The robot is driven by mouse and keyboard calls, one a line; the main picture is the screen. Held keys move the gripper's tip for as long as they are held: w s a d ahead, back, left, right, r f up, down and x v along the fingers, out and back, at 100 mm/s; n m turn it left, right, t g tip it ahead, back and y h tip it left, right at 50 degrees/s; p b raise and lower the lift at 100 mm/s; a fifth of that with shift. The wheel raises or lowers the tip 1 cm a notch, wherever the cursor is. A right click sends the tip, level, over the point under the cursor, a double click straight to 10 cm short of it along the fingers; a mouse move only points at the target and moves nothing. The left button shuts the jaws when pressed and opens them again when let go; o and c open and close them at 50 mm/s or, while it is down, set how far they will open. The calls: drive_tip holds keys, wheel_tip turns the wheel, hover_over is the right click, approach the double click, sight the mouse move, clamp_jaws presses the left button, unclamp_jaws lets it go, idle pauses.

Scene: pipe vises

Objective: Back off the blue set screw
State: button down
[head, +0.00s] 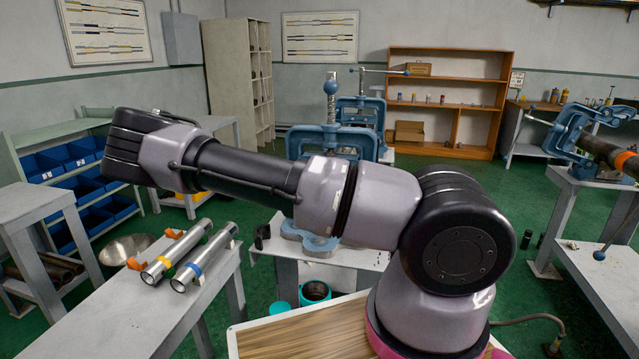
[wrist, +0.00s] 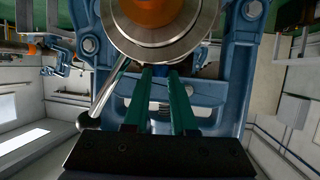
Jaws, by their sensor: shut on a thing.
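In the wrist view my gripper (wrist: 161,76) has its two green fingers closed on a small blue piece, the blue set screw (wrist: 160,69), just below a round metal flange (wrist: 190,45). Most of the screw is hidden between the fingertips and under the flange. A blue vise frame (wrist: 240,60) stands around the fingers on both sides. A steel bar with a round end (wrist: 88,121) slants on the left. In the head view my arm reaches to the left and my gripper is not visible.
Two steel pipes, orange-banded (head: 177,252) and blue-banded (head: 204,257), lie on the left bench (head: 110,315). A blue vise (head: 325,138) stands behind my arm. Another blue vise (head: 580,125) holds a brown pipe (head: 605,152) at right. Green floor is open at the back.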

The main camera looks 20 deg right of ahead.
drive_tip(key=shift+s+d+f+n+t+y, duration=0.15)
drive_tip(key=shift+n+t+y, duration=0.25)
drive_tip(key=shift+n+y, duration=0.2)
drive_tip(key=c, duration=0.7)
unclamp_jaws()
drive_tip(key=shift+c, duration=0.2)
drive_tip(key=v, duration=1.1)
drive_tip(key=shift+d, duration=0.15)
